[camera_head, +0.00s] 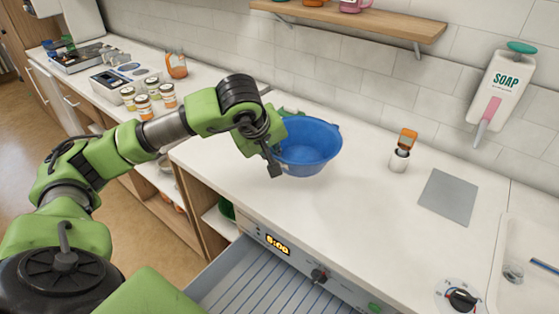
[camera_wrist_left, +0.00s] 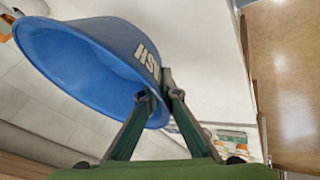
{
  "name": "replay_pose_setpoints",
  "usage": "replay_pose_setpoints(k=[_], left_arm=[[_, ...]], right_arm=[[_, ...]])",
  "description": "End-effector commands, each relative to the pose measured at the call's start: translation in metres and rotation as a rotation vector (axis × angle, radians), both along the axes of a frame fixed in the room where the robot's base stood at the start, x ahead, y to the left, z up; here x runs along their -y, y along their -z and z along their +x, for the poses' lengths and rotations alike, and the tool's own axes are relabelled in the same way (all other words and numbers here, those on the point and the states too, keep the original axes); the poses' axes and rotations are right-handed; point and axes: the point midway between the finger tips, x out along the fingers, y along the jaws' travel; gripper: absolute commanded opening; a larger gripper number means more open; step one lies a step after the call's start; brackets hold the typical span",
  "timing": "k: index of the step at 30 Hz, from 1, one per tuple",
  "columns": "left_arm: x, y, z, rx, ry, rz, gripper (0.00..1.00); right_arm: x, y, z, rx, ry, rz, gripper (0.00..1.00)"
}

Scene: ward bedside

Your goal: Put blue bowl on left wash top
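The blue bowl (camera_head: 312,148) is over or on the white counter top (camera_head: 330,215), above the machine front with the lit display; I cannot tell whether its base touches. My left gripper (camera_head: 274,165) is at the bowl's left side. In the left wrist view the bowl (camera_wrist_left: 85,60) shows white lettering, and the gripper's fingers (camera_wrist_left: 157,85) close on its wall, one inside and one outside. My right gripper is not in view.
A grey pad (camera_head: 448,197) and a small orange-topped bottle (camera_head: 400,155) are right of the bowl. A soap dispenser (camera_head: 500,88) hangs on the wall. An open drawer (camera_head: 265,285) sticks out in front. Several jars (camera_head: 145,105) stand on the left counter.

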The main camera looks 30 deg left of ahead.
Motion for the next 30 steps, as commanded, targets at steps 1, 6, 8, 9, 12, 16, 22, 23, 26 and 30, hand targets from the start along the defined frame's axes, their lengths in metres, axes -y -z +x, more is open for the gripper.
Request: replay_pose_setpoints(k=[1,6,8,9,12,16,22,23,26,30], left_arm=[[-0.01,0.002,0.008,-0.005,-0.006,-0.001,0.0],[-0.031,0.033,0.032,-0.007,-0.002,0.0,0.0],[-0.037,0.043,0.04,-0.005,-0.002,-0.002,0.0],[-0.04,0.048,0.043,-0.003,-0.001,-0.001,0.0],[-0.045,0.059,0.05,-0.001,0.0,-0.002,0.0],[-0.05,0.067,0.055,0.0,0.002,-0.001,0.0],[-0.052,0.091,0.056,-0.004,0.002,-0.002,0.0],[-0.052,0.095,0.057,-0.004,0.002,-0.002,0.0],[-0.052,0.101,0.057,0.0,0.002,0.0,0.0],[-0.052,0.102,0.058,0.001,0.002,0.0,0.0]], right_arm=[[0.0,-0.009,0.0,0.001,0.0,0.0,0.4],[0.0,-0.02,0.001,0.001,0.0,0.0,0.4],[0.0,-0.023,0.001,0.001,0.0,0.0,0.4],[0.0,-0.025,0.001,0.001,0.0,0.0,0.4],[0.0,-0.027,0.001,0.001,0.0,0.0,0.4],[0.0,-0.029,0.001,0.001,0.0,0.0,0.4],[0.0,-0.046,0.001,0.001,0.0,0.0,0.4],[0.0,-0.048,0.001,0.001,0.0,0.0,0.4],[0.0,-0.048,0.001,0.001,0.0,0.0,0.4],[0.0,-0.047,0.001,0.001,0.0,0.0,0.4]])
